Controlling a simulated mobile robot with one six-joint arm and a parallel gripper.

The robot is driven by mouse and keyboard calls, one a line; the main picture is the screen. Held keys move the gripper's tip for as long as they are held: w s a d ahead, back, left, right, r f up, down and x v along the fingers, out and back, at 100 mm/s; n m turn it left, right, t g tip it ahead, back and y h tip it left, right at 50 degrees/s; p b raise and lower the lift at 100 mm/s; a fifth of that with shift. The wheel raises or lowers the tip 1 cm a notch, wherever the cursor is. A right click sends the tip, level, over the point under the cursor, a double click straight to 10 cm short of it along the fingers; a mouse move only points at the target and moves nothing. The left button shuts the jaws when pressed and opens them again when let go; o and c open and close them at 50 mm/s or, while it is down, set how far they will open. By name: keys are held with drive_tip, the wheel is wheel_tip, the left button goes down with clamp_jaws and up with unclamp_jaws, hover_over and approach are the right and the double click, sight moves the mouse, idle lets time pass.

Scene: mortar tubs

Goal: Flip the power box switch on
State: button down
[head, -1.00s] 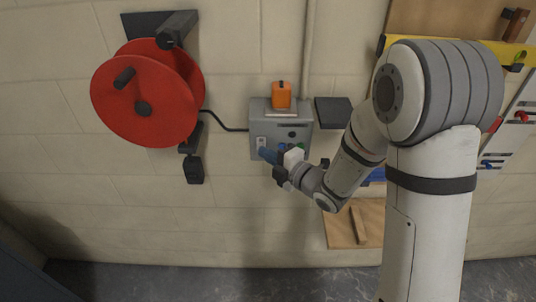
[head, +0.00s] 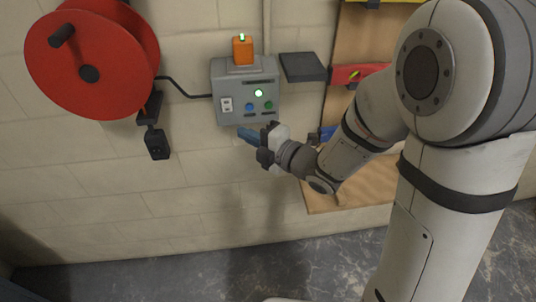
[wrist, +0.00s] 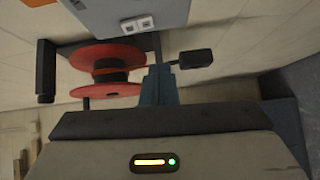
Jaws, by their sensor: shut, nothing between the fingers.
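The grey power box (head: 226,77) is fixed to the wall in the head view. Its small white switch (head: 226,104) is on the left of its front. A round lamp (head: 258,93) on the box glows green, and the orange block (head: 243,50) on top has a small green light. My gripper (head: 246,135) is shut and empty, just below the box and apart from it. In the wrist view the closed blue fingers (wrist: 159,84) point up the picture, with the box (wrist: 180,12) and switch (wrist: 136,25) beyond them.
A red cable reel (head: 60,60) hangs left of the box, and its black cable runs to the box. A black socket (head: 157,144) hangs below the reel. A dark shelf (head: 303,67) and a wooden board (head: 360,50) are to the right. The wall below the box is clear.

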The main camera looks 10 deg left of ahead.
drive_tip(key=b+v, duration=0.6)
drive_tip(key=b, duration=0.2)
drive_tip(key=shift+d+f, duration=0.15)
drive_tip(key=shift+f, duration=0.3)
drive_tip(key=w+d+m+t+h+p, duration=0.2)
drive_tip(key=w+d+m+h, duration=0.1)
drive_tip(key=d+m+h, duration=0.45)
drive_tip(key=w+d+m+t+h+p, duration=0.1)
drive_tip(key=w+d+m+h, duration=0.1)
drive_tip(key=d+m+h, duration=0.55)
drive_tip(key=s+d+f+m+g+p, duration=0.1)
drive_tip(key=s+d+m+g, duration=0.2)
drive_tip(key=s+m, duration=0.4)
drive_tip(key=s+d+f+m+g+p, duration=0.1)
drive_tip(key=s+d+m+g+p, duration=0.1)
drive_tip(key=s+m+g, duration=0.4)
drive_tip(key=s+m, duration=0.1)
drive_tip(key=s, duration=0.3)
drive_tip(key=shift+d+m, duration=0.3)
drive_tip(key=shift+d, duration=0.1)
